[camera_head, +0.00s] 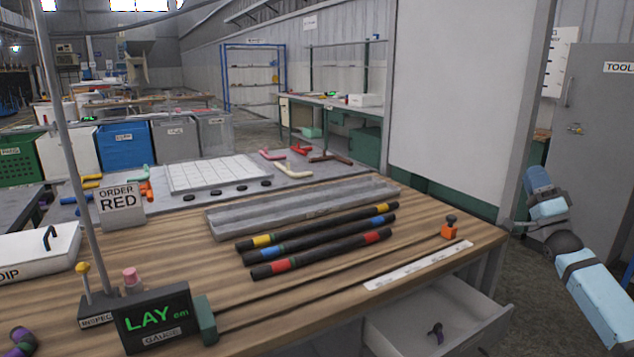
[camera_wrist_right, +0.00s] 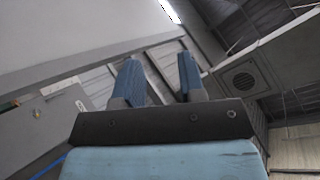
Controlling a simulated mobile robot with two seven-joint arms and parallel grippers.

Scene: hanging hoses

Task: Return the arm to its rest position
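My right arm comes in at the right edge of the head view, light blue with dark joints. Its gripper (camera_head: 538,182) points upward, beside the grey tool cabinet and clear of the table. In the right wrist view the two blue fingers of this gripper (camera_wrist_right: 160,78) stand apart with nothing between them. My left gripper is in neither view.
Three dark hoses with coloured bands (camera_head: 320,238) lie on the wooden table (camera_head: 400,290) beside a grey tray (camera_head: 225,228). An open drawer (camera_head: 395,335) juts out below the table's front edge. A tool cabinet (camera_head: 600,130) stands at the right.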

